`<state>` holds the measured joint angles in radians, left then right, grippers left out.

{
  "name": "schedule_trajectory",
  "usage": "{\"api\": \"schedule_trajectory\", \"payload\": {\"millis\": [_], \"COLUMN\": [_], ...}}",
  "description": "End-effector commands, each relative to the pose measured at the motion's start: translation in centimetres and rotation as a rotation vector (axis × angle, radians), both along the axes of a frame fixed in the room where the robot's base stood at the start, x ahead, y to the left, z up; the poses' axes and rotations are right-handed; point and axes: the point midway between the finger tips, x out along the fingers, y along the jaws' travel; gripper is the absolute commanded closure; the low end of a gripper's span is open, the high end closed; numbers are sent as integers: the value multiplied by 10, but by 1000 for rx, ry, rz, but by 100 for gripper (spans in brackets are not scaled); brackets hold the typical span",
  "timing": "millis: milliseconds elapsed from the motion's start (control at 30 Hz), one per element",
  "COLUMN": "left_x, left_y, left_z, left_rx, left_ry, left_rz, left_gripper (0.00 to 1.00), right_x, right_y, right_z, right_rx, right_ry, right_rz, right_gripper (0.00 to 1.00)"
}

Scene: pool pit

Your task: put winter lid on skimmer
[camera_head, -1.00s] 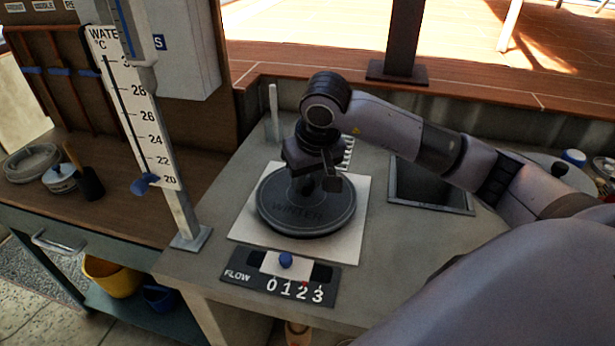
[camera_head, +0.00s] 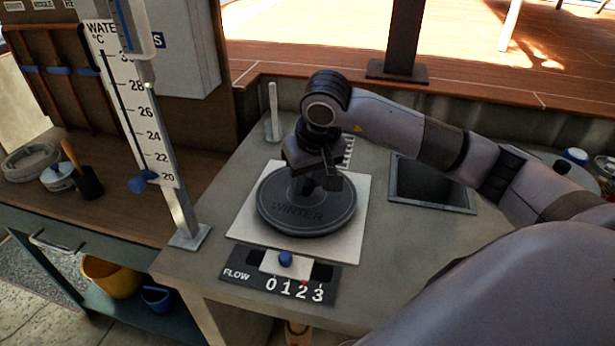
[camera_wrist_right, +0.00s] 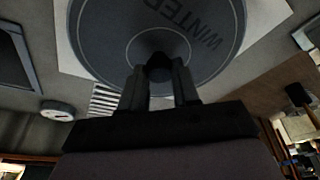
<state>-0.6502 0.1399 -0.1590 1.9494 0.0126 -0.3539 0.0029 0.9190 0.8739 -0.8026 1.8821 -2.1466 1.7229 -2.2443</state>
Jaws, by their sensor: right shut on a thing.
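The round dark grey winter lid (camera_head: 301,217), marked WINTER, lies on or just over a white square plate (camera_head: 243,221) on the counter; I cannot tell whether it is raised. My right gripper (camera_head: 317,185) points down at the middle of the lid and is shut on its centre knob. In the right wrist view the fingers (camera_wrist_right: 160,82) close around the dark knob, with the lid (camera_wrist_right: 112,38) filling the top. A square dark opening with a metal frame (camera_head: 432,207), perhaps the skimmer, is in the counter to the right. My left gripper is not in view.
A flow slider panel (camera_head: 247,279) with a blue knob sits in front of the plate. A water thermometer post (camera_head: 178,205) stands at left. A short upright peg (camera_head: 273,112) stands behind the plate. Bare counter lies between the plate and the opening.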

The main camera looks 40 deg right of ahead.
Motion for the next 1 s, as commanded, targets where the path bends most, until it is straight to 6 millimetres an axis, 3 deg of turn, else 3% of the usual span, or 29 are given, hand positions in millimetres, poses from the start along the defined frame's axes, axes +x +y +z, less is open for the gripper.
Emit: {"api": "schedule_trajectory", "payload": {"millis": [500, 1000], "left_x": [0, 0], "left_y": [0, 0], "left_z": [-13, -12], "left_rx": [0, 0], "left_ry": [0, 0], "left_rz": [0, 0], "left_gripper": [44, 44], "right_x": [0, 0], "right_y": [0, 0], "right_z": [-12, -12], "right_rx": [0, 0], "right_ry": [-2, -2], "right_rz": [-1, -1], "right_gripper": [100, 100]}}
